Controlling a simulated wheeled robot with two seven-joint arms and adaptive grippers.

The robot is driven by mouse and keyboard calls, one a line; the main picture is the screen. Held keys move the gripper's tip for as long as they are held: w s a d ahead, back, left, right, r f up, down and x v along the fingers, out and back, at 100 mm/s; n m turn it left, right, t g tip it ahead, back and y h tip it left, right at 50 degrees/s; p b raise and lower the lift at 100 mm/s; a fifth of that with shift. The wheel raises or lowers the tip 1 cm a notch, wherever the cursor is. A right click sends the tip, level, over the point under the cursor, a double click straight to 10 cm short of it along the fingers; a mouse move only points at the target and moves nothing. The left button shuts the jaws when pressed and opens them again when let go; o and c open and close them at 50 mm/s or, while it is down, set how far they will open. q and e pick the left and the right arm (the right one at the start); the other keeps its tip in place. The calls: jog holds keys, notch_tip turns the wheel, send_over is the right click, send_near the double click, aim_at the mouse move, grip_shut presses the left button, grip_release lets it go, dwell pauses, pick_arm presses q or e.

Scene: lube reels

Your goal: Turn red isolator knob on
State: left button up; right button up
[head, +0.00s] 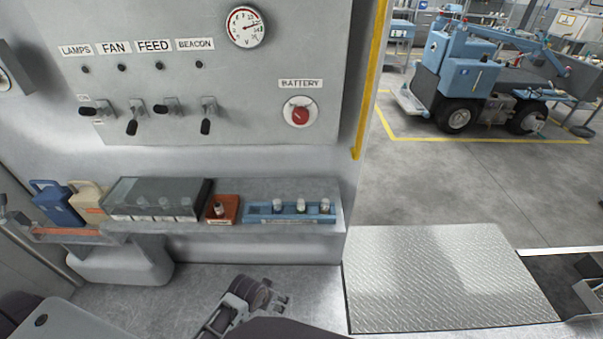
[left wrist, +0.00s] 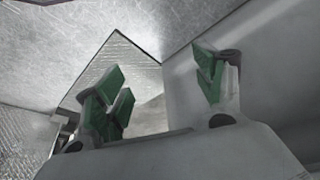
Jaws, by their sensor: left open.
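The red isolator knob (head: 300,115) sits on a round white plate at the right of the grey wall panel (head: 270,75) in the head view, under a BATTERY label (head: 300,84). Its turn position is too small to tell. My left gripper (head: 262,296) is low at the bottom middle of the head view, well below the knob and apart from it. In the left wrist view my left gripper (left wrist: 163,90) shows its green-padded fingers spread, with nothing between them. The knob does not show in that view. My right gripper is not in view.
Several black-tipped toggle switches (head: 133,118) and a gauge (head: 246,27) share the panel. Below, a ledge holds a blue jug (head: 58,204), a clear-lidded box (head: 155,200), and orange (head: 222,210) and blue (head: 292,211) trays. A doorway with a tread plate (head: 445,275) opens at right.

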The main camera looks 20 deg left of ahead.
pick_arm(q)
jog(key=w+d+r+n+t+h, duration=0.1)
jog(key=w+d+r+t+h, duration=0.4)
jog(key=r, duration=1.1)
jog(key=w+d+r+n+t+h+p, duration=0.1)
jog(key=w+d+r+t+h, duration=0.2)
jog(key=d+r, duration=0.85)
jog(key=w+d+r+n+t+h, duration=0.1)
jog(key=w+r+t+h, duration=0.35)
jog(key=r, duration=1.55)
jog(key=w+a+r+n+t+y, duration=0.5)
jog(key=a+r+n+t+y, duration=0.3)
jog(key=n, duration=0.6)
jog(key=w+a+f+n+g+y, duration=0.6)
jog(key=f+n+y, duration=0.3)
jog(key=n, duration=0.3)
jog(key=shift+w+a+g+y, duration=0.25)
jog(key=shift+g+y, duration=0.3)
jog(key=shift+y, duration=0.2)
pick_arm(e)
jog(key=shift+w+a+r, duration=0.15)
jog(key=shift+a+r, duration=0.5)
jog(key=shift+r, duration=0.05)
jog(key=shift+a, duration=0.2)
